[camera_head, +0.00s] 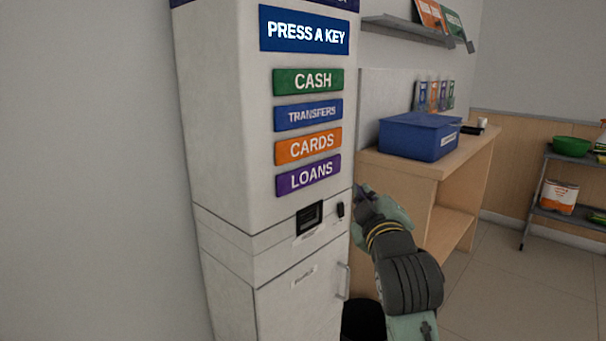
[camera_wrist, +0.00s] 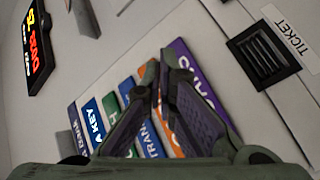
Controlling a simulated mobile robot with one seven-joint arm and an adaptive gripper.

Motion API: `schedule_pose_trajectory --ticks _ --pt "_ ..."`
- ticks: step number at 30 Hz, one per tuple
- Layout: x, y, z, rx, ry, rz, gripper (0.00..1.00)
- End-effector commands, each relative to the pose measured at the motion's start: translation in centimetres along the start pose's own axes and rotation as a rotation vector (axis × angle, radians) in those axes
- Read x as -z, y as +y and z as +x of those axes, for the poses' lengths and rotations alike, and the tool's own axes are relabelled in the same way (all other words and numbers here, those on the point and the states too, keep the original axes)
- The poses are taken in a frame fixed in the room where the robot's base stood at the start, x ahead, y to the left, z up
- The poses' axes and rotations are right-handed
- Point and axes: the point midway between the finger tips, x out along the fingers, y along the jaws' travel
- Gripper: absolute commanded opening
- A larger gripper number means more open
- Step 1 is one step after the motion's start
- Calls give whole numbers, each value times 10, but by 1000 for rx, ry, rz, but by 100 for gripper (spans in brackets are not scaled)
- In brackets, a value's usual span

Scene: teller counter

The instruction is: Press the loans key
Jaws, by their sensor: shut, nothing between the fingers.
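The loans key (camera_head: 308,176) is a purple bar with white lettering, the lowest of the stacked keys on the white kiosk (camera_head: 225,130). My gripper (camera_head: 361,190) is to the right of the key in the head view, near the kiosk's right edge and apart from the key. In the wrist view the fingers (camera_wrist: 159,72) are shut and empty, with their tips meeting in front of the key panel. The purple loans key also shows there (camera_wrist: 185,55), partly hidden behind the right finger.
Above it are the cards key (camera_head: 308,146), transfers key (camera_head: 308,115), cash key (camera_head: 308,81) and a "PRESS A KEY" display (camera_head: 304,31). A ticket slot (camera_head: 309,218) is below. A wooden counter (camera_head: 440,170) with a blue box (camera_head: 420,137) stands right of the kiosk.

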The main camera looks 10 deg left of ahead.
Motion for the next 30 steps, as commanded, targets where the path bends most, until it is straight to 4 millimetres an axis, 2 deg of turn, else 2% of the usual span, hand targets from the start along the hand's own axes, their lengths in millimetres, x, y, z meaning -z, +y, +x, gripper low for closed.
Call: schedule_pose_trajectory --ticks 8,24,30 --pt "3 -2 3 0 2 1 0" --pt "39 -37 51 1 4 2 0" --pt "45 -44 60 1 2 1 0"
